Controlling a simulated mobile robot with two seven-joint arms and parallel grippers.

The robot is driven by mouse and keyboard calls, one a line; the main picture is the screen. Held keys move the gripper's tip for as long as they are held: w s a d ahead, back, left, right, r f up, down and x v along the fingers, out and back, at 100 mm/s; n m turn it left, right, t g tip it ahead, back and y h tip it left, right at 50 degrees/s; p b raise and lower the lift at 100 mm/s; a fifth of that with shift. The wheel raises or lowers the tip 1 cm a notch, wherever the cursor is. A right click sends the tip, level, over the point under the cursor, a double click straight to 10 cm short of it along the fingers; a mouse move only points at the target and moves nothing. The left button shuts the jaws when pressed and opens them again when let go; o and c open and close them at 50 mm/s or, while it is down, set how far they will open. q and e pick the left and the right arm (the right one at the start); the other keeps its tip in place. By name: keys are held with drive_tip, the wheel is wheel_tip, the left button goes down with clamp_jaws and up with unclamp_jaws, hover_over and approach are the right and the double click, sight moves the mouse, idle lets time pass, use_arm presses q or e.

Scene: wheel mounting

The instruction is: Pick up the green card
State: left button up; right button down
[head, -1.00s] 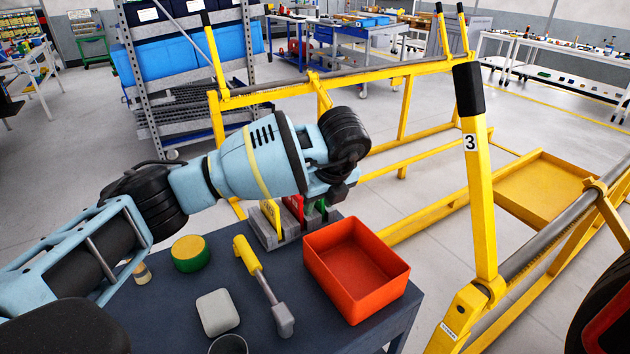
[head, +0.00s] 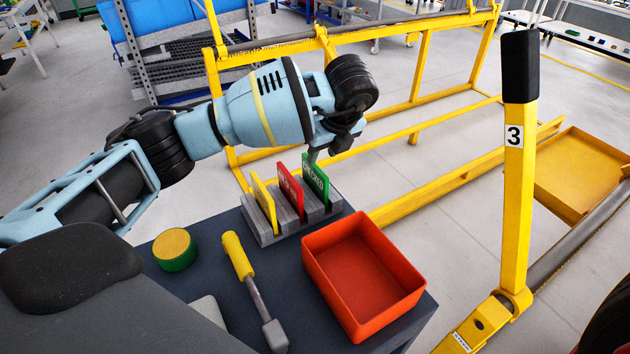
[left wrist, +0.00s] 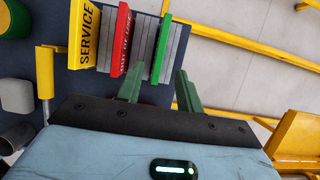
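The green card (head: 316,180) stands upright in the right-hand slot of a grey holder (head: 265,238), beside a red card (head: 290,188) and a yellow card (head: 264,203). My left gripper (head: 314,154) is just above the green card's top edge, with its fingers partly hidden by the wrist. The card appears apart from the fingers and lined up with the gap. My right gripper is out of view.
An orange-red bin (head: 362,275) stands on the dark table right of the holder. A yellow-handled tool (head: 240,258) and a yellow-green round object (head: 175,249) lie to the left.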

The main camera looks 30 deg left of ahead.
sight(316, 167)
use_arm(q)
drive_tip(key=shift+a+x, duration=0.15)
drive_tip(key=shift+x, duration=1.25)
drive_tip(key=shift+a+x, duration=0.1)
drive_tip(key=shift+x, duration=1.3)
drive_tip(key=shift+w+a+f, duration=0.15)
drive_tip(key=shift+w+f, duration=0.05)
drive_tip(key=shift+f, duration=0.15)
drive_tip(key=shift+f, duration=0.25)
clamp_jaws()
